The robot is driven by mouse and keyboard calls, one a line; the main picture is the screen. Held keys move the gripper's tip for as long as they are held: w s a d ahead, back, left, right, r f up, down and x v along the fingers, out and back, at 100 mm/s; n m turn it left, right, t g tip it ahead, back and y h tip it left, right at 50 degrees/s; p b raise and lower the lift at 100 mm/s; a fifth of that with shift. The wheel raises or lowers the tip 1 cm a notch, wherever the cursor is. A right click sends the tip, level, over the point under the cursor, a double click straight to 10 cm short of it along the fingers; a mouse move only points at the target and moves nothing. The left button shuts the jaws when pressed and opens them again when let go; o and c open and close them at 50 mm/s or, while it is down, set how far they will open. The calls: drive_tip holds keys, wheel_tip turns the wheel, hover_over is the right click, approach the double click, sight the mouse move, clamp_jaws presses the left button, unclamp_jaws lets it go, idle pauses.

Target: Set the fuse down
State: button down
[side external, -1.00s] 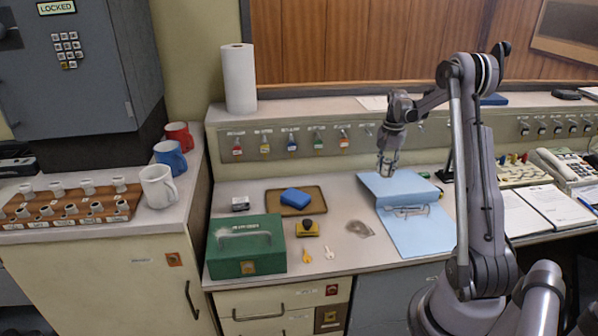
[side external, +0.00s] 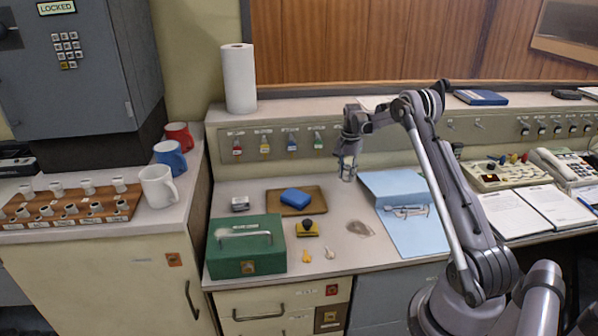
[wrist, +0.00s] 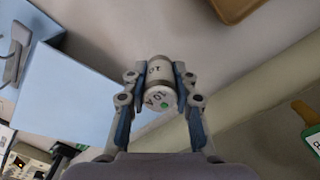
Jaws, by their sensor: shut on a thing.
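In the side view my gripper (side external: 347,174) points down, held above the counter (side external: 345,205) just left of the blue folder (side external: 415,228). The fuse is too small there to make out clearly between the fingers.
A brown tray (side external: 318,206) with a blue block (side external: 295,197) lies to the left. A green box (side external: 245,262), a yellow-and-black stamp (side external: 307,231) and a clear flat item (side external: 360,229) are nearby. Glasses lie on the folder. Key tags hang on the back panel.

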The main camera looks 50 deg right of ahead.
sight(345, 182)
drive_tip(key=shift+w+a+f, duration=0.1)
drive_tip(key=shift+w+f, duration=0.1)
drive_tip(key=shift+f, duration=1.95)
drive_tip(key=shift+f, duration=0.15)
drive_tip(key=c, duration=1.1)
unclamp_jaws()
drive_tip(key=shift+o, duration=0.2)
